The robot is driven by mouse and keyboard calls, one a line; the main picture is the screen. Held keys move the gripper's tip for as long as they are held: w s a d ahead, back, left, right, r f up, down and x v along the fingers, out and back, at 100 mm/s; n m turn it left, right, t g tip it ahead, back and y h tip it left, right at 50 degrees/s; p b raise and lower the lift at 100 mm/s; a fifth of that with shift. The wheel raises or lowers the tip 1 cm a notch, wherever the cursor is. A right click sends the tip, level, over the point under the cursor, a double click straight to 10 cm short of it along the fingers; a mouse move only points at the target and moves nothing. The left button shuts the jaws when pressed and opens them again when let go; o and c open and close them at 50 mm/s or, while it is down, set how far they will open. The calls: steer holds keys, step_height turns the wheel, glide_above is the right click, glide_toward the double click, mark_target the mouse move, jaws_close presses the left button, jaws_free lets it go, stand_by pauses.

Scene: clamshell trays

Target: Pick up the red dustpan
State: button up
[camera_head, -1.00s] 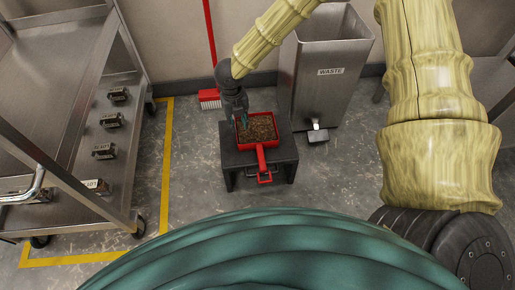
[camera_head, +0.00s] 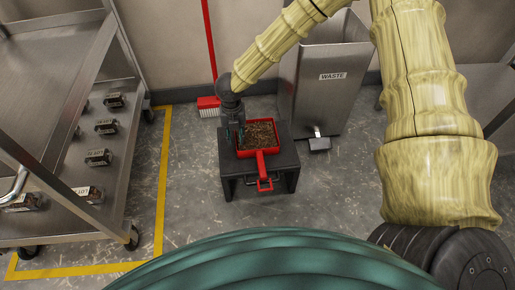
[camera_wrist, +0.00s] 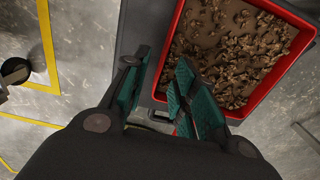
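The red dustpan (camera_head: 261,154) sits on a small dark stand (camera_head: 229,165), its tray filled with brown debris (camera_head: 258,134). Its red handle (camera_head: 264,171) points toward me over the stand's near side. In the wrist view the dustpan's red rim (camera_wrist: 171,46) and debris (camera_wrist: 235,45) fill the upper right. My gripper (camera_head: 236,136) is at the tray's left side, pointing down. In the wrist view its teal-padded fingers (camera_wrist: 157,88) are apart, one outside the left wall and one over the tray. Whether they touch the wall cannot be told.
A steel WASTE bin (camera_head: 318,100) with a pedal stands behind right. A red-handled broom (camera_head: 209,104) leans on the wall behind. A metal cart (camera_head: 110,210) with several small labelled items stands left. Yellow tape (camera_head: 163,170) marks the floor; floor left of the stand is clear.

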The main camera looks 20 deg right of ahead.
steer(key=f+b, duration=0.2)
steer(key=f, duration=0.1)
steer(key=f+b, duration=0.1)
steer(key=shift+s+f, duration=0.25)
steer(key=shift+f, duration=0.15)
steer(key=shift+r, duration=0.1)
jaws_close()
